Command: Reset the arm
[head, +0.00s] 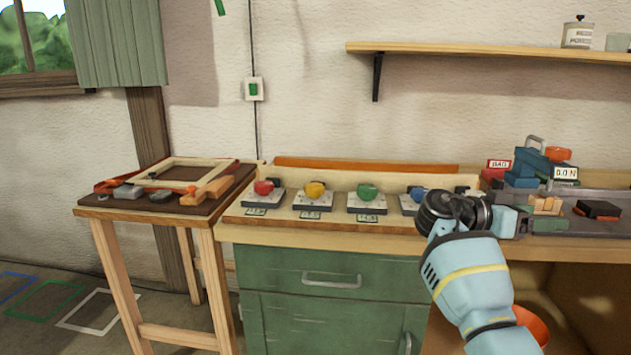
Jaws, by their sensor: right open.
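My right arm (468,275) comes in from the lower right, pale blue with a yellow band and a black wrist joint. My right gripper (520,222) is at the workbench's front edge, turned to the right past the wrist. It is open; its fingers are small and partly hidden, and I see nothing held in it. My left gripper is not in view. On the bench (400,236) stand grey blocks with a red knob (264,187), a yellow knob (315,189) and a green knob (367,191). A blue knob (418,193) is partly hidden behind my wrist.
A side table (110,213) at left holds a wooden frame (190,170) and tools. Blue cases (525,170), wooden blocks (546,205) and a dark box (598,209) crowd the bench's right end. A shelf (480,49) hangs above. An orange bowl (532,322) is below.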

